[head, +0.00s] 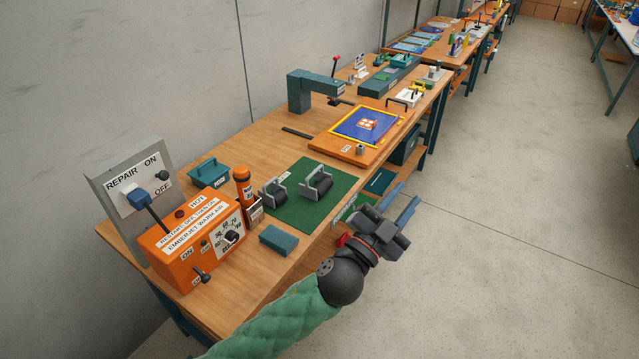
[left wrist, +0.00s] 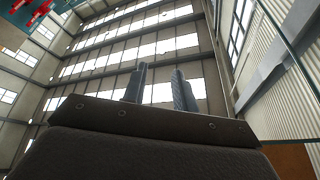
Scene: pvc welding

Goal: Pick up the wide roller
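Two black rollers in grey frames stand on a green mat (head: 312,215) on the workbench in the head view. The right one (head: 318,184) looks wider than the left one (head: 273,193). My left gripper (head: 396,204) is beyond the bench's front edge, to the right of the mat and apart from both rollers. Its two fingers are spread with nothing between them. In the left wrist view the fingers (left wrist: 159,90) point up toward the windows with an empty gap. My right gripper is not in view.
An orange control box (head: 195,240), an orange-handled tool (head: 244,188) and a blue-grey block (head: 278,240) stand left of and in front of the mat. An orange board with a blue panel (head: 352,128) lies behind it. Open floor (head: 500,230) is on the right.

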